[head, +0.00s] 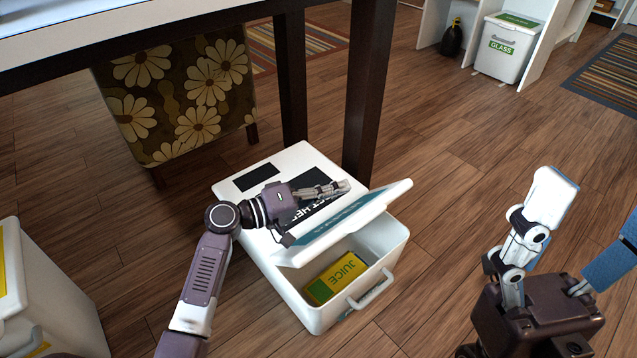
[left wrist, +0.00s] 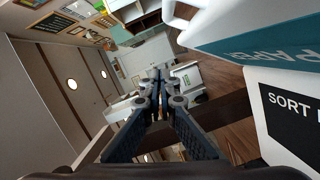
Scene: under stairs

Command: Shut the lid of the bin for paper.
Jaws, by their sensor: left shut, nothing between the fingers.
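The bin for paper (head: 255,220) is white and stands on the floor beside a dark table leg. Its lid (head: 385,197) is raised at a slant over the front opening, with a teal PAPER label on its outer face. The lid also shows close by in the left wrist view (left wrist: 235,20). A yellow and green juice carton (head: 336,278) lies inside. My left gripper (head: 340,188) is shut and empty, above the bin's fixed top, on the outer side of the lid. Whether it touches the lid is unclear. My right gripper (head: 580,215) is open and empty at the right.
A dark table leg (head: 368,90) and a flowered chair (head: 180,95) stand behind the bin. Another white bin (head: 45,295) with a yellow label is at the left edge. The glass bin (head: 507,48) stands far back.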

